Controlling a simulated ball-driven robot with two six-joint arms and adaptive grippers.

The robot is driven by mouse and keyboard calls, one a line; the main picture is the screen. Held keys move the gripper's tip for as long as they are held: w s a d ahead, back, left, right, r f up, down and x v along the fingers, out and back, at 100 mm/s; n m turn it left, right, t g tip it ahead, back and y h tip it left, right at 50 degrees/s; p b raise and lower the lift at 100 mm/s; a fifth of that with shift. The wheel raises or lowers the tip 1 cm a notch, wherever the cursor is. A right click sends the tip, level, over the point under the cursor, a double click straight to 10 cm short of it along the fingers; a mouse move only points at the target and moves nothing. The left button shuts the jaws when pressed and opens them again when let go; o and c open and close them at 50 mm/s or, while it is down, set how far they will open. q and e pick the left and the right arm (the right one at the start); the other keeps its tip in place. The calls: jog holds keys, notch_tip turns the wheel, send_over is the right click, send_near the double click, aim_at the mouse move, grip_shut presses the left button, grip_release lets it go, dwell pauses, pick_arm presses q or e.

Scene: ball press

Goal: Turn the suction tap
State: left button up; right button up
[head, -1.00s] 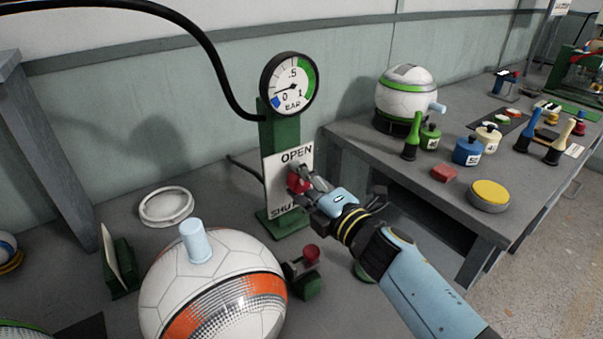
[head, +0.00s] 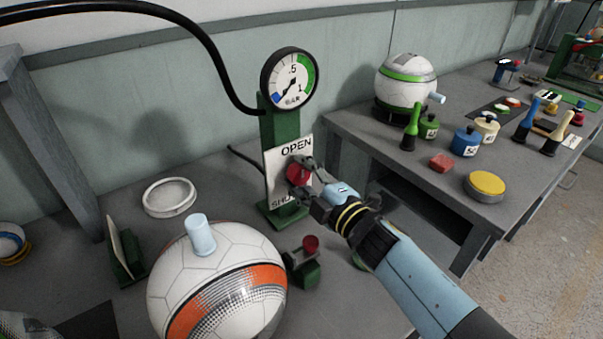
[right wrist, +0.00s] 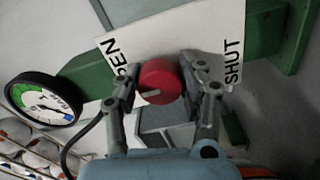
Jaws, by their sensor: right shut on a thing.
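The suction tap is a round red knob (head: 298,173) on a white plate (head: 277,182), with OPEN at the top and SHUT at the bottom. My right gripper (head: 307,180) is shut on the red knob. In the right wrist view, the knob (right wrist: 160,80) sits between the two fingers (right wrist: 165,85), and a pale mark shows on its face. The plate is fixed to a green post (head: 281,130) with a round pressure gauge (head: 290,80) on top. The gauge needle points to the lower left, near the blue low end. My left gripper is out of view.
A white-and-orange ball (head: 222,285) with a pale blue plug (head: 201,234) stands in front of the post. A small red-knobbed green device (head: 304,266) is below my right gripper. A white ring (head: 169,197) lies left. A side table (head: 350,128) holds another ball and several tools.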

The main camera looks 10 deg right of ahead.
jog(key=o, duration=1.2)
jog(key=v, duration=1.2)
jog(key=shift+f, duration=0.1)
jog(key=shift+d, duration=0.15)
